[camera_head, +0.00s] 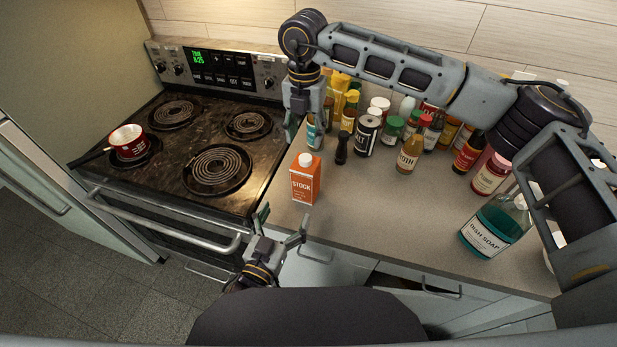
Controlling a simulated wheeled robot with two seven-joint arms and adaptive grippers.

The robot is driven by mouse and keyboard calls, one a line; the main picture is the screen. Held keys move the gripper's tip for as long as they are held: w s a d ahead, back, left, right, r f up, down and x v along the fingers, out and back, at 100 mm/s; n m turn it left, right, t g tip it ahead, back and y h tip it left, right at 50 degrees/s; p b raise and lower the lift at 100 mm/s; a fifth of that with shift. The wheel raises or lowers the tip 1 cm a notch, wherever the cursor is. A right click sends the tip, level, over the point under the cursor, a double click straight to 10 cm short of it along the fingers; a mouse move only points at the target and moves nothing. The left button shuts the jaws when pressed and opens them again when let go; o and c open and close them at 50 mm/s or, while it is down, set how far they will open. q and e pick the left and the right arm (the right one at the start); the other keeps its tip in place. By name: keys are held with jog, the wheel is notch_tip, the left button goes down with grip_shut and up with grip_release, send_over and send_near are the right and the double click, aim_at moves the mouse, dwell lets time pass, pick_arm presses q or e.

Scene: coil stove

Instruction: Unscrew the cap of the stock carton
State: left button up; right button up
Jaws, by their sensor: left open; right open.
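The stock carton (304,184) is orange with a white label area reading STOCK. It stands upright on the grey counter near its left front edge, beside the stove. Its white cap (306,160) sits on the top. My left gripper (284,224) is open and empty, below and a little left of the carton in the picture, by the counter's front edge. My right gripper (303,138) is open, pointing down above and behind the carton, close to the cap in the picture. Whether it touches the cap cannot be told. Its fingers are partly hidden.
Several bottles and jars crowd the back of the counter, including a dark pepper mill (342,149) and a bottle marked BROTH (409,155). Dish soap (488,232) stands at right.

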aim_at(301, 183)
pick_arm(q)
jog(key=shift+s, duration=0.1)
pick_arm(e)
jog(key=shift+s+r, duration=0.1)
pick_arm(q)
jog(key=shift+w+d, duration=0.1)
jog(key=shift+w, duration=0.15)
jog(key=shift+x, duration=6.7)
jog(key=c, duration=1.9)
grip_shut()
pick_arm(e)
jog(key=shift+a+m, duration=0.1)
jog(key=shift+m, duration=2.1)
